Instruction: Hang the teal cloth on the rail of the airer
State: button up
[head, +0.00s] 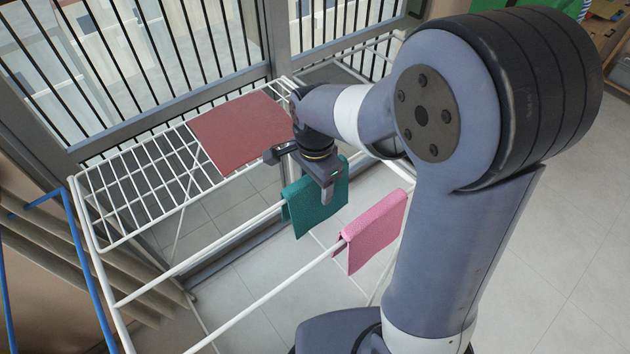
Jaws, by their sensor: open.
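The teal cloth (306,212) hangs folded over a white rail of the airer (150,291), in the middle of the head view. My gripper (327,190) is right at the cloth's top, its fingers pointing down in front of it. The jaws are open. The near finger hides part of the cloth, and I cannot tell whether either finger touches it. The far finger is mostly hidden.
A pink cloth (374,230) hangs on the nearer rail, close to the right of the teal cloth. A red cloth (240,131) lies flat on the airer's grid top behind. The rails to the left are bare. Barred windows (130,60) stand behind.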

notch_tip(320, 180, up, 11)
jog(key=shift+f, duration=0.1)
dwell(0.5)
jog(key=shift+f, duration=0.1)
notch_tip(320, 180, down, 11)
notch_tip(320, 180, up, 3)
jog(key=shift+f+p, duration=0.1)
jog(key=shift+p, duration=0.85)
jog(key=shift+r+p, duration=0.3)
jog(key=shift+r, duration=0.15)
jog(key=shift+f, duration=0.15)
